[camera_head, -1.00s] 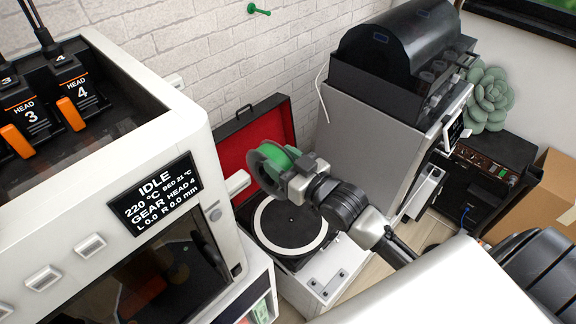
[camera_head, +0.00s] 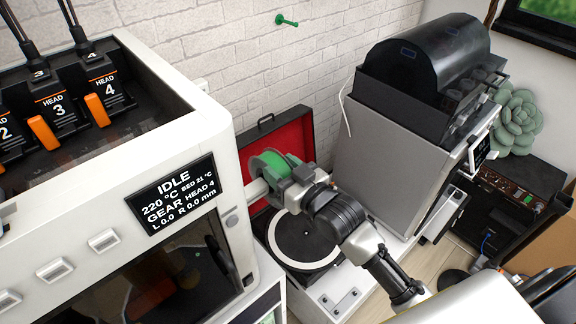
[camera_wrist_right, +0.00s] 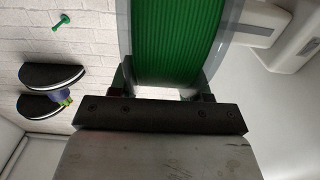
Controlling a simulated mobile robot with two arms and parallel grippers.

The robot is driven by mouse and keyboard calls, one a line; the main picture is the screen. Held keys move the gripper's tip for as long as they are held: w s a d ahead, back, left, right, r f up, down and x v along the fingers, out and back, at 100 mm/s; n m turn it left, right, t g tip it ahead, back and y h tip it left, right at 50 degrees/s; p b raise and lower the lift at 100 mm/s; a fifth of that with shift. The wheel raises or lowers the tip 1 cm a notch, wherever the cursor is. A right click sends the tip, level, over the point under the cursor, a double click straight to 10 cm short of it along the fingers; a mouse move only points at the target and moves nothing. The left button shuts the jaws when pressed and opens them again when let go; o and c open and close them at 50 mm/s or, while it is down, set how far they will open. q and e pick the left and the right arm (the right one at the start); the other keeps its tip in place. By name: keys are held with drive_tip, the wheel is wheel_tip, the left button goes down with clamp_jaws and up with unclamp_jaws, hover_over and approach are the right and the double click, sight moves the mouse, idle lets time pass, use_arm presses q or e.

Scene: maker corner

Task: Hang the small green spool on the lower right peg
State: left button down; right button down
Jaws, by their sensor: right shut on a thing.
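The small green spool (camera_head: 277,163) with clear flanges is held in my right gripper (camera_head: 292,180), beside the right side of the white printer. The right wrist view shows its green winding (camera_wrist_right: 175,40) close up between the jaws (camera_wrist_right: 160,92). The lower right peg (camera_head: 257,190) is a white stub on the printer's side. It overlaps the spool's lower left edge in the head view; I cannot tell whether they touch. An upper white peg (camera_head: 203,84) is partly visible higher on that side. My left gripper is out of view.
The printer (camera_head: 225,150) stands at left. A turntable (camera_head: 305,240) with a red-lined open lid (camera_head: 300,130) lies below my right gripper. A grey machine (camera_head: 385,140) stands to the right. A green peg (camera_head: 287,20) sticks out of the brick wall.

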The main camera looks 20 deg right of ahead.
drive_tip(key=shift+s+a, duration=0.2)
drive_tip(key=shift+a, duration=0.35)
drive_tip(key=shift+s+a+p, duration=0.35)
drive_tip(key=shift+a+p, duration=0.05)
drive_tip(key=shift+a, duration=0.55)
drive_tip(key=shift+s+a+p, duration=0.3)
drive_tip(key=shift+a+p, duration=0.1)
drive_tip(key=shift+a, duration=0.5)
drive_tip(key=shift+f, duration=0.2)
